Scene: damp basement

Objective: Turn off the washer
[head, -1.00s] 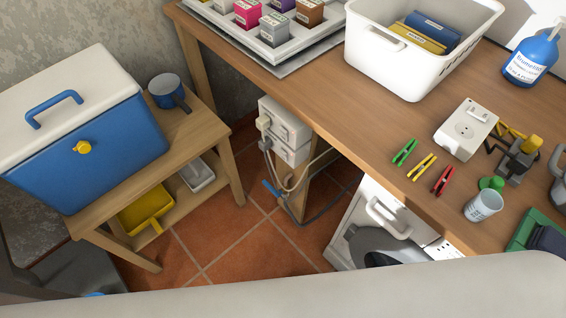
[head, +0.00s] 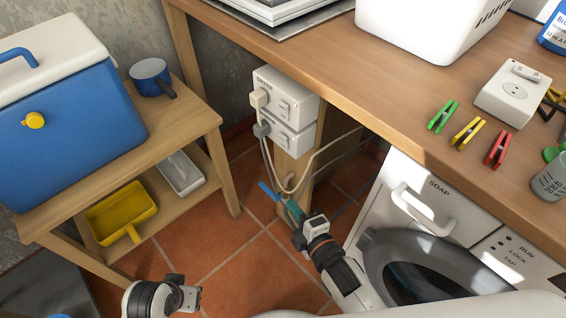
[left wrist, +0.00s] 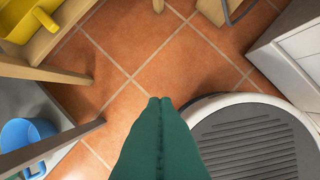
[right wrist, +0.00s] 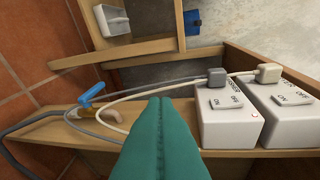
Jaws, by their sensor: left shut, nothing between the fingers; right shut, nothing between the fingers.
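The washer (head: 430,215) is a white front-loader under the bench, with a SOAP drawer, dark round door and RUN, LOCK and TAP lights too small to read. On a wooden post left of it hang two white switch boxes, an upper one (head: 286,97) with a cream plug and a lower one (head: 289,140) with a grey plug. Both show ON/OFF rockers, also in the right wrist view (right wrist: 217,100); their labels are unclear. A blue tap handle (head: 267,191) is below. My right gripper (head: 288,204) is shut and empty beside the tap, below the boxes. My left gripper (left wrist: 160,99) is shut and empty over the floor.
A wooden stand (head: 215,125) at left holds a blue cooler (head: 75,130), a blue pot (head: 150,75) and a yellow tray (head: 120,210). Clothespegs (head: 467,131) and a white basket (head: 420,30) are on the bench. Cables hang by the post. Tiled floor lies open between stand and washer.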

